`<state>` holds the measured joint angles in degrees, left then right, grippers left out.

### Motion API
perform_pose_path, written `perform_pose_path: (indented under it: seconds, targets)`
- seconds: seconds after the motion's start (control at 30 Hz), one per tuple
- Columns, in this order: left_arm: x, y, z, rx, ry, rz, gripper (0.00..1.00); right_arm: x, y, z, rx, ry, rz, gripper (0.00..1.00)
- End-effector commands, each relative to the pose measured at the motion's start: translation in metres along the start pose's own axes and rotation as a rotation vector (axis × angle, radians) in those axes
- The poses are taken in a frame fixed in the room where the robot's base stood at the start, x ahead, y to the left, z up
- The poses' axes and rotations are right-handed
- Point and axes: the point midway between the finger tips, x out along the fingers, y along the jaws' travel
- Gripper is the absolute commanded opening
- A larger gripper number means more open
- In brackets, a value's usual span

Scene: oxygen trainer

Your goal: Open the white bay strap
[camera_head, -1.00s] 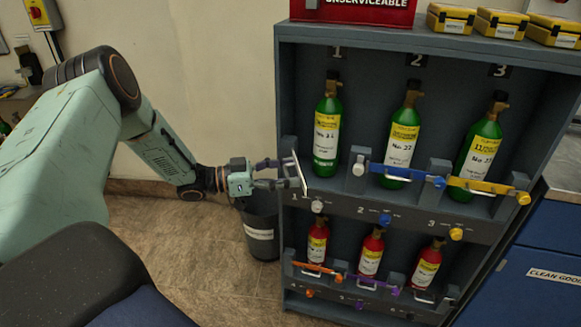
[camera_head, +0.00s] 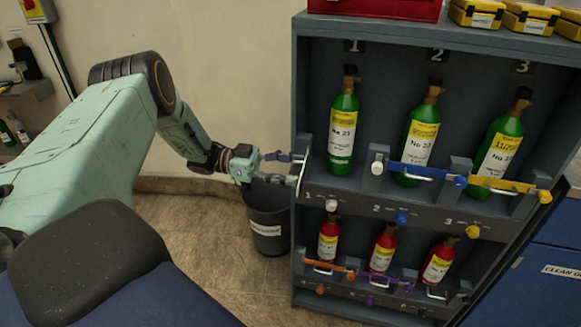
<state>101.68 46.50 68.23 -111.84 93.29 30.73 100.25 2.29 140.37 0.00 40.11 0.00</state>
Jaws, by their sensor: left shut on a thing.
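The white bay strap (camera_head: 303,172) is at bay 1, at the left end of the upper shelf. It stands swung out from the front of the bay, seen nearly edge-on. My left gripper (camera_head: 290,169) is shut on the strap from the left, with its fingertips at the strap. The front of the green bottle No 21 (camera_head: 342,130) in bay 1 is clear of the strap. A white knob (camera_head: 377,166) is on the post between bays 1 and 2, with no strap across to it. My right gripper is not in view.
The blue strap (camera_head: 420,171) and yellow strap (camera_head: 503,184) cross the other green bottles. Red bottles (camera_head: 383,253) stand behind straps below. A grey bin (camera_head: 267,222) is left of the cabinet (camera_head: 300,90), under my left gripper. Floor is clear at left.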

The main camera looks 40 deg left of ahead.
Motion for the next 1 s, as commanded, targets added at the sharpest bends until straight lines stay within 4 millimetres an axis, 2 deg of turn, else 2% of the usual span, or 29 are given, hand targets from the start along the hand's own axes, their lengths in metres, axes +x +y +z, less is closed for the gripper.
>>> perform_pose_path:
  seconds: [0.1,0.63,0.67,0.77,1.0]
  targets:
    - [0.0017,0.0051,0.0037,-0.009,-0.006,0.021,0.07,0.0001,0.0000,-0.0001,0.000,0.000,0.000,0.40]
    - [0.0023,0.0062,0.0033,-0.009,-0.004,0.031,0.07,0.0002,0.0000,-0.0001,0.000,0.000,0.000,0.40]
    - [0.0022,0.0061,0.0033,-0.009,-0.003,0.031,0.64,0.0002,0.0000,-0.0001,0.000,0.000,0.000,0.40]
    - [0.0018,0.0058,0.0032,-0.009,-0.004,0.031,0.72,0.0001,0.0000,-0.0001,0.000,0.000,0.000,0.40]
    - [0.0002,0.0034,0.0020,-0.004,-0.003,0.027,0.73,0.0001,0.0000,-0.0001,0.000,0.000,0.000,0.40]
